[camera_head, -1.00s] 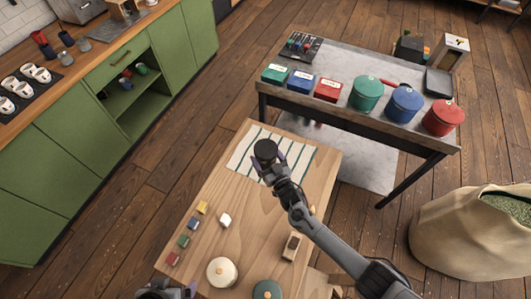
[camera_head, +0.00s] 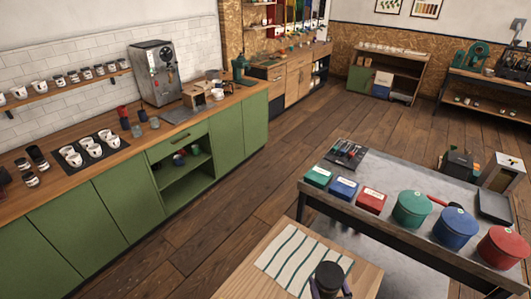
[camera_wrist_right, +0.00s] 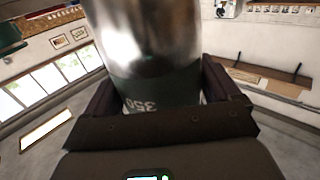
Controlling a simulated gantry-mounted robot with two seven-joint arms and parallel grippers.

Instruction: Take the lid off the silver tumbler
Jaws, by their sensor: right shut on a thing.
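The silver tumbler (camera_wrist_right: 150,35) fills the upper middle of the right wrist view, with a shiny metal body and a dark green band marked 350, seen upside down. My right gripper (camera_wrist_right: 160,100) is shut on it around the green band. In the head view, the tumbler's round black lid (camera_head: 328,274) shows from above at the bottom edge, between the fingers of my right gripper (camera_head: 329,288). It appears over the right part of the striped cloth. The tumbler's body is hidden below the lid there. My left gripper is out of view.
The striped cloth (camera_head: 287,258) lies on a wooden table (camera_head: 254,288). Behind it, a grey-topped table (camera_head: 400,181) carries green, blue and red boxes and canisters. A green counter (camera_head: 118,215) with cups runs along the left. Open floor lies between.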

